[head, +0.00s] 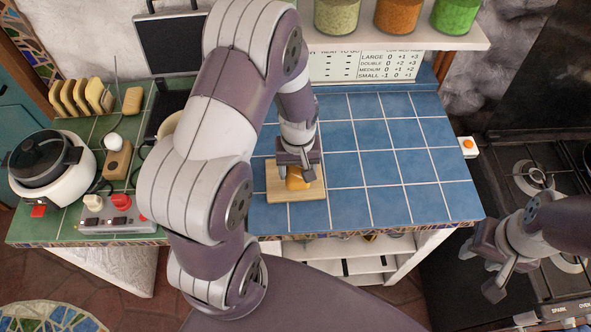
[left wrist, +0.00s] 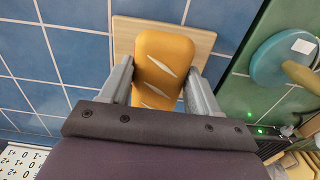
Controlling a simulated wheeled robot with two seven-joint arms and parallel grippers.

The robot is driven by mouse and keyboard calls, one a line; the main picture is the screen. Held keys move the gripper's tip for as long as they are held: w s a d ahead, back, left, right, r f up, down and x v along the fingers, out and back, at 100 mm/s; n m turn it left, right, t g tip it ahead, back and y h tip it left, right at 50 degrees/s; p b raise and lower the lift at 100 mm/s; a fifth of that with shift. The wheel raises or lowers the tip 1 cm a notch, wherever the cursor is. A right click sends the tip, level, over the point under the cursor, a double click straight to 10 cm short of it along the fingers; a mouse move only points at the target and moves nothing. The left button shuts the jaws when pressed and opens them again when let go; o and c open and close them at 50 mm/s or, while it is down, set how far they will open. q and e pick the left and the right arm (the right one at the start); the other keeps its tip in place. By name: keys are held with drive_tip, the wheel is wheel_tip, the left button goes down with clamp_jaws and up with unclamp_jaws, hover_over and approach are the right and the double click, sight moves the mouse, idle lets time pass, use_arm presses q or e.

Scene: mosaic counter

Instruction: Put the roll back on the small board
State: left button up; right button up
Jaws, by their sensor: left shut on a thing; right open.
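The roll is a golden-brown loaf with pale slashes; it shows in the left wrist view (left wrist: 162,70) between my fingers and in the head view (head: 297,179). My left gripper (head: 296,172) is shut on the roll, with a finger on each side; it also shows in the left wrist view (left wrist: 160,88). The small board (head: 312,190) is light wood on the blue tiles. The roll is over the board; I cannot tell whether it touches. The board also shows in the left wrist view (left wrist: 203,45). My right gripper (head: 482,270) is open and empty by the stove.
Blue tiles (head: 385,145) right of the board are clear. Left, on green tiles, stand a pot cooker (head: 38,180), a toast rack (head: 80,97) and a control box with a red knob (head: 118,222). A shelf with jars (head: 395,38) hangs behind. A stove (head: 535,150) is at right.

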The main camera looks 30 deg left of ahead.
sight(294, 175)
use_arm(q)
drive_tip(key=shift+w+a+f, duration=0.7)
drive_tip(key=shift+a+f, duration=0.25)
drive_tip(key=shift+f, duration=0.1)
drive_tip(key=shift+s+d+f+p, duration=0.15)
drive_tip(key=shift+f+p, duration=0.1)
drive_tip(key=shift+f, duration=0.35)
drive_tip(key=shift+s+d+f+p, duration=0.15)
drive_tip(key=shift+f+p, duration=0.1)
drive_tip(key=shift+f, duration=0.45)
drive_tip(key=shift+w+d, duration=0.1)
drive_tip(key=shift+w+f, duration=0.1)
drive_tip(key=shift+f, duration=0.15)
drive_tip(key=o, duration=0.7)
drive_tip(key=shift+a, duration=0.2)
drive_tip(key=shift+c, duration=0.2)
drive_tip(key=shift+d+r, duration=0.1)
use_arm(e)
drive_tip(key=shift+a+r, duration=0.35)
drive_tip(key=shift+r, duration=0.2)
